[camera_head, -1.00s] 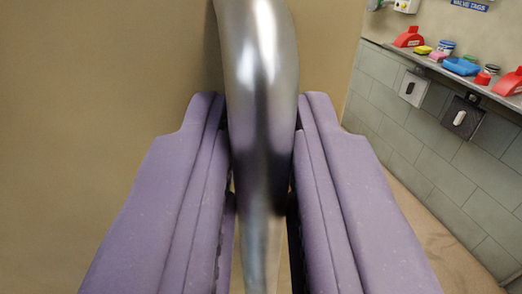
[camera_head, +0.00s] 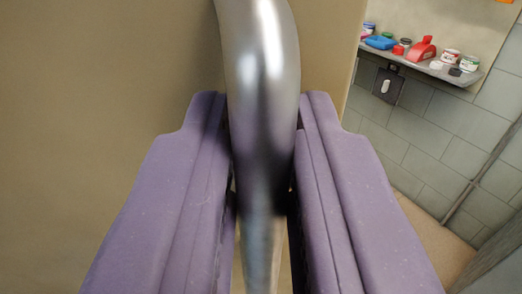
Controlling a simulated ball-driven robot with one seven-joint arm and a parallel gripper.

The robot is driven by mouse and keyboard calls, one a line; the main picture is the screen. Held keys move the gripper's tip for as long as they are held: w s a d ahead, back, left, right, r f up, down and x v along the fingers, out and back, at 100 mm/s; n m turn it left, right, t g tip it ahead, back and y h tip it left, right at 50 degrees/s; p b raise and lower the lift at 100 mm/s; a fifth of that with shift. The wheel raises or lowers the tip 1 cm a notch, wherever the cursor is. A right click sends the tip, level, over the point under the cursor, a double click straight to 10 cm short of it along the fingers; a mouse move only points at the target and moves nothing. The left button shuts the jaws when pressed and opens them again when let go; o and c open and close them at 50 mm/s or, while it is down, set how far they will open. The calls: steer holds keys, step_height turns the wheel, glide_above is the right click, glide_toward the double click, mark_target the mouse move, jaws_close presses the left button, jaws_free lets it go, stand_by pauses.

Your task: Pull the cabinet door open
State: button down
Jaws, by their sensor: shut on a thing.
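The cabinet door (camera_head: 110,75) is a flat tan panel that fills the left and middle of the view. Its curved metal handle (camera_head: 262,65) runs down the middle of the picture. My gripper (camera_head: 265,150) has two purple fingers, one on each side of the handle, shut on it. The door's free edge shows to the right of the handle. The lower part of the handle is blurred between the fingers.
Beyond the door's edge, at the right, a tiled wall (camera_head: 440,140) carries a shelf (camera_head: 440,72) with a red scoop-like item (camera_head: 422,49), tubs and a blue item. A dark wall plate (camera_head: 388,87) sits below the shelf. Floor shows at the lower right.

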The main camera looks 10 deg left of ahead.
steer(key=c, duration=1.2)
jaws_free()
steer(key=shift+r, duration=0.1)
steer(key=shift+s, duration=0.15)
steer(key=s, duration=0.2)
steer(key=s+p, duration=0.1)
steer(key=s, duration=0.2)
steer(key=s+d, duration=0.1)
steer(key=s, duration=0.1)
steer(key=shift+s+d+p, duration=0.1)
steer(key=shift+s+p, duration=0.15)
steer(key=shift+p, duration=0.1)
